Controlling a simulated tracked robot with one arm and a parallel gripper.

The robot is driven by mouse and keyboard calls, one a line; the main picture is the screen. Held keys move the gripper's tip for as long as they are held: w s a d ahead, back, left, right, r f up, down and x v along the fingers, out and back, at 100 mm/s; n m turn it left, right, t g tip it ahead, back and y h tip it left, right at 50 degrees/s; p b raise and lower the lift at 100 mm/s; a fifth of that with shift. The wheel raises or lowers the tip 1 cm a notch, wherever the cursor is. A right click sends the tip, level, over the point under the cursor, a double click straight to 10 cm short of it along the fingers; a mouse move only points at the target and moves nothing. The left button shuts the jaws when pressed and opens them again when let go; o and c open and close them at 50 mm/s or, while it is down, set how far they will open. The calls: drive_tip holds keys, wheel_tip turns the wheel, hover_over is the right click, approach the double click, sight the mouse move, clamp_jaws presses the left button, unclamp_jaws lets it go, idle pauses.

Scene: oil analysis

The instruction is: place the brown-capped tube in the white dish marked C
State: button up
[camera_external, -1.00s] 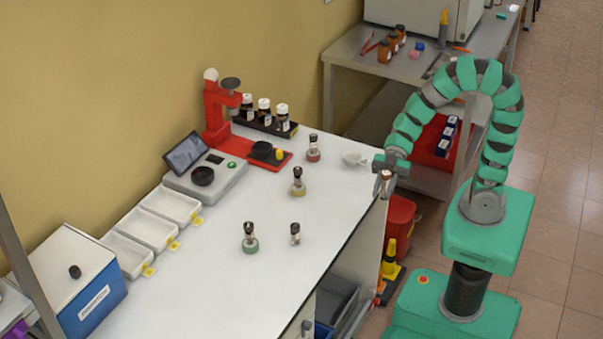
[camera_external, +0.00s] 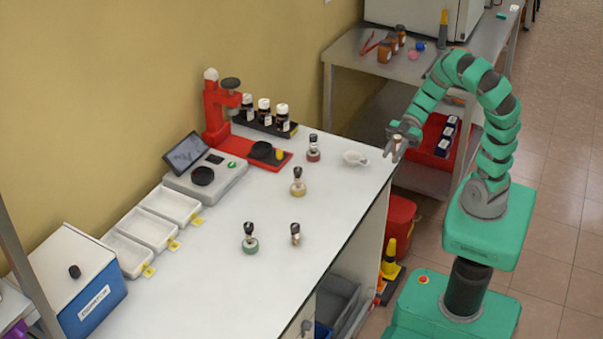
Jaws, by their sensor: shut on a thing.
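My gripper (camera_external: 397,138) is shut on a small tube with a brown cap (camera_external: 397,148). It holds the tube roughly upright beyond the right edge of the white table, to the right of a small white cup. Three white dishes stand in a row at the table's left: a far one (camera_external: 172,204), a middle one (camera_external: 148,228) and a near one (camera_external: 125,253). Each has a yellow tag at its front corner; the letters are too small to read, so I cannot tell which is C. The dishes look empty.
Dark-capped flasks (camera_external: 298,183) and a small vial (camera_external: 295,234) stand mid-table. The white cup (camera_external: 354,158) sits near the right edge. A scale (camera_external: 205,178), a red stand (camera_external: 215,115) and a rack of bottles (camera_external: 265,122) are behind. The front table is clear.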

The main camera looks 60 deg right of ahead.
drive_tip(key=d, duration=0.2)
drive_tip(key=d+t, duration=0.1)
drive_tip(key=shift+s+d+r+m, duration=0.15)
drive_tip(key=shift+s+d+m, duration=0.1)
drive_tip(key=shift+d+m, duration=0.15)
drive_tip(key=shift+w, duration=0.15)
drive_tip(key=b, duration=0.1)
hover_over(349, 164)
drive_tip(key=shift+d+f, duration=0.45)
drive_tip(key=shift+f, duration=0.3)
drive_tip(key=shift+w+f+b, duration=0.15)
drive_tip(key=shift+f+b, duration=0.8)
drive_tip(key=shift+f, duration=0.75)
drive_tip(key=shift+f, duration=0.15)
drive_tip(key=o, duration=1)
